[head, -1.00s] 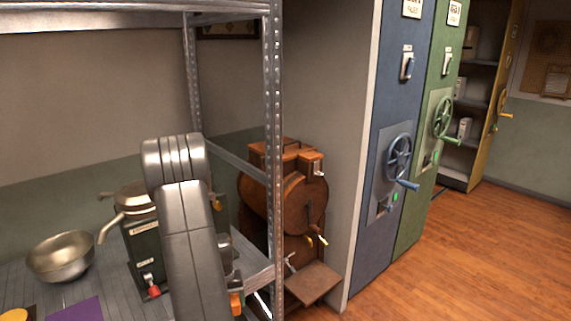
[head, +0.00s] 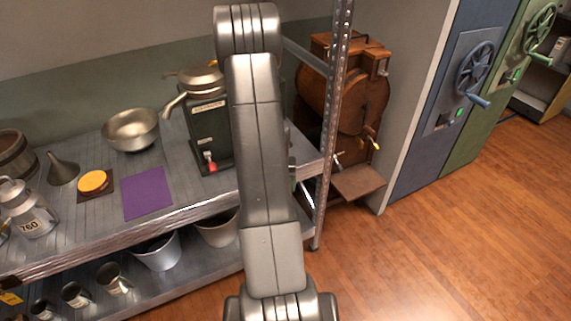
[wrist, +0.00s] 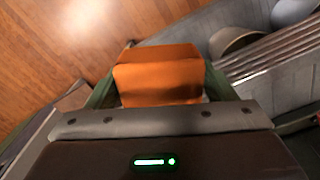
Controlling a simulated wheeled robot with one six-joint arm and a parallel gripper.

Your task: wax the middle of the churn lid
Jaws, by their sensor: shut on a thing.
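My gripper (wrist: 158,90) is shut on an orange block (wrist: 157,78), which sits between its green fingers in the wrist view. My gripper is out of sight in the head view, where my arm runs down the middle. A wooden drum (head: 343,85) with a crank stands behind the shelf post at the upper right; it looks like the churn. My arm and the post partly hide it, and I cannot tell which part is its lid. A yellow disc (head: 93,182) lies on a dark square on the shelf at the left.
The metal shelf (head: 75,245) carries a bowl (head: 131,130), a green machine (head: 207,120), a purple cloth (head: 147,193), a funnel (head: 62,168) and a can (head: 30,215). The shelf post (head: 335,110) is an obstacle. The wooden floor (head: 430,255) at the right is clear.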

